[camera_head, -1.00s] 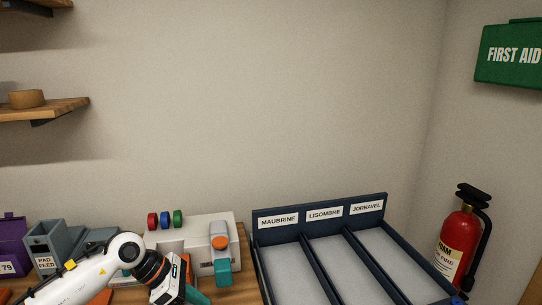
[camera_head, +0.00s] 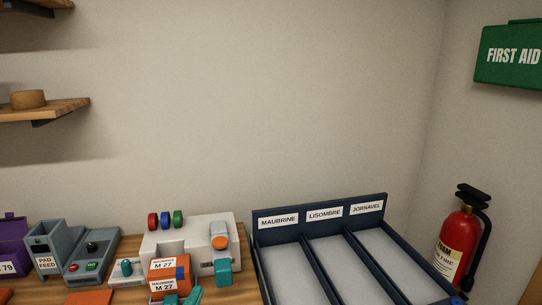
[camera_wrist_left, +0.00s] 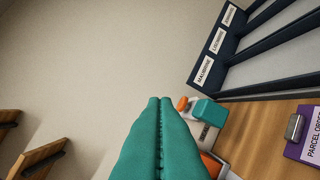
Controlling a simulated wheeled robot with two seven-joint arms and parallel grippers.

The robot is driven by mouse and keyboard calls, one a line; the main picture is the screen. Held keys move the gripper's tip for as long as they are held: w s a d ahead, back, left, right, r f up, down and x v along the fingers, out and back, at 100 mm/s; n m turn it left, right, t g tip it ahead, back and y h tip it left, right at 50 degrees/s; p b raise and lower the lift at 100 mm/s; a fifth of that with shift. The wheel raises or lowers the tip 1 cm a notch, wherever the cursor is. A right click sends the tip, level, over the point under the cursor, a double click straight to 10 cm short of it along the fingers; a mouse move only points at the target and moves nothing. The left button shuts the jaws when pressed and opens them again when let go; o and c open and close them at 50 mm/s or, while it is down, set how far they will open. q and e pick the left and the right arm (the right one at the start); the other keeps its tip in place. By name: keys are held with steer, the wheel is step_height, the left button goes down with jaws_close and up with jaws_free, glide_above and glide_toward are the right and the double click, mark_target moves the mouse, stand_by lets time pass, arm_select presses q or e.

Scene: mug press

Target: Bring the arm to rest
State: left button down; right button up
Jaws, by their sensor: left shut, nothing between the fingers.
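My left gripper (camera_head: 184,297) shows only as teal fingertips at the bottom edge of the head view, in front of the bench items. In the left wrist view its two teal fingers (camera_wrist_left: 159,103) are pressed together with nothing between them. The rest of my left arm is out of the head view. My right gripper is in neither view.
A pale press (camera_head: 196,235) with coloured knobs stands behind an orange box (camera_head: 164,271) labelled M 27. A blue-grey pad feed (camera_head: 43,247) stands left. A three-lane rack (camera_head: 270,240) stands right; its lanes look empty. A fire extinguisher (camera_head: 457,245) is farther right.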

arm_select(q)
steer(key=s+a+f+n+g+y, duration=0.25)
steer(key=s+f+n+g, duration=0.2)
steer(key=f, duration=0.25)
steer(key=s+a+f+n+g+y, duration=0.2)
steer(key=s+a+f+n+g, duration=0.15)
steer(key=s+f, duration=0.25)
steer(key=s+f+n+g+h, duration=0.1)
steer(key=s+f+n+g, duration=0.15)
steer(key=s, duration=0.45)
steer(key=s+f+n+g+h, duration=0.1)
steer(key=s+f+n+g, duration=0.1)
steer(key=s+f+g, duration=0.35)
steer(key=s+f, duration=0.2)
steer(key=f, duration=1)
steer(key=s+f, duration=0.2)
steer(key=f, duration=1.1)
steer(key=s+a+f+g, duration=0.1)
steer(key=s+a+f, duration=0.1)
steer(key=s+f, duration=1.3)
steer(key=shift+s+a+f+m+g, duration=0.15)
steer(key=shift+s+f+m+g, duration=0.15)
steer(key=shift+s+f+m, duration=0.2)
steer(key=shift+r+y, duration=0.1)
steer(key=shift+y, duration=0.15)
